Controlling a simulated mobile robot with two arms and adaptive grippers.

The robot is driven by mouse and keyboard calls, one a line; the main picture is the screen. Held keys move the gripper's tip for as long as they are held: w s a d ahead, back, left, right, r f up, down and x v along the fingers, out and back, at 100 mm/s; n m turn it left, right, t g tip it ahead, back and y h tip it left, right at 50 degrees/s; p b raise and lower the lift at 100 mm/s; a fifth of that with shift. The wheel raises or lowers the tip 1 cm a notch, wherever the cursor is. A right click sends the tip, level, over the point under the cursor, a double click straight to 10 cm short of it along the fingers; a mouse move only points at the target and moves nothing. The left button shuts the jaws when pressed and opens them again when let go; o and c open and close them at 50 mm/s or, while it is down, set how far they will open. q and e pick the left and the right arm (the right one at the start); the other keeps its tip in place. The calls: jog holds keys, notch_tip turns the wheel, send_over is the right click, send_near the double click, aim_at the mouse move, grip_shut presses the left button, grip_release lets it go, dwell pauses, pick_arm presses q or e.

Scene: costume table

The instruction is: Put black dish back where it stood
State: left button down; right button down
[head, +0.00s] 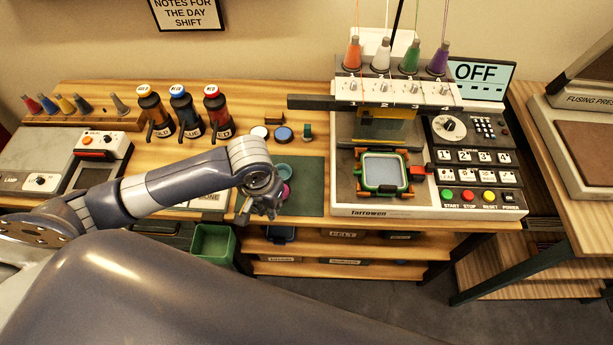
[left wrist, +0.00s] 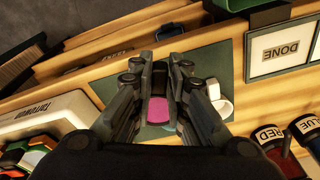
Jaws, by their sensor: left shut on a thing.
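My left gripper (head: 262,208) is low over the front of the green mat (head: 309,190) in the head view. In the left wrist view my left gripper (left wrist: 161,72) is shut on a small dark piece that looks like the black dish (left wrist: 160,82); the fingers hide most of it. A magenta round patch (left wrist: 158,109) shows between the fingers, and also beside the gripper in the head view (head: 286,191); I cannot tell whether it belongs to the held piece. A teal round dish (head: 283,170) lies behind it. My right gripper is not in view.
The embroidery machine (head: 440,205) stands right of the mat. Thread bottles (head: 217,110) stand behind left. White (head: 259,132) and blue (head: 284,134) round pieces lie behind the mat. The DONE card (left wrist: 283,48) lies beside it. A green bin (head: 212,243) is below the table's front edge.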

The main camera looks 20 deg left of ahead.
pick_arm(q)
jog(key=w+d, duration=0.1)
jog(key=w, duration=0.3)
jog(key=w+d+p, duration=0.1)
jog(key=w+d, duration=0.1)
jog(key=w, duration=0.2)
jog(key=w+d+f+p, duration=0.1)
jog(key=w+d, duration=0.1)
jog(key=w, duration=0.2)
jog(key=shift+w+f, duration=0.1)
jog(key=shift+w, duration=0.05)
jog(key=shift+f+p, duration=0.3)
notch_tip(320, 180, down, 2)
jog(key=shift+f+p, duration=0.15)
jog(key=shift+p, duration=0.15)
jog(key=shift+w+f, duration=0.1)
jog(key=shift+f, duration=0.25)
jog(key=shift+f, duration=0.1)
jog(key=c, duration=1.6)
grip_release()
jog(key=r, duration=0.4)
jog(key=s+r, duration=0.1)
jog(key=r, duration=0.3)
jog(key=r+b, duration=0.1)
jog(key=r, duration=0.3)
jog(key=shift+s+r, duration=0.1)
jog(key=shift+s, duration=0.2)
